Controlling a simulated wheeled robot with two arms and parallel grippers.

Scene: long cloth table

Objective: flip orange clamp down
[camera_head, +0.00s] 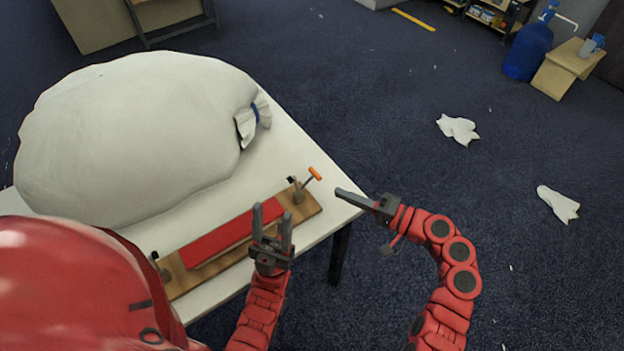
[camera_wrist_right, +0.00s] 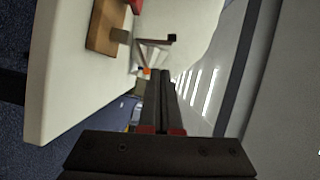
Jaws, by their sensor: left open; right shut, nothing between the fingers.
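The orange clamp handle (camera_head: 315,173) sticks up at a slant from its metal clamp (camera_head: 298,194), at the right end of a wooden board (camera_head: 310,208). In the right wrist view the orange tip (camera_wrist_right: 147,71) shows close to the fingertips; contact cannot be told. A long red bar (camera_head: 220,240) lies on the board.
The white table (camera_head: 285,150) carries a big white sack (camera_head: 130,140) behind the board. A second dark clamp part (camera_head: 157,262) is at the board's left end. Open floor lies right of the table, with white cloths (camera_head: 458,129) on it.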

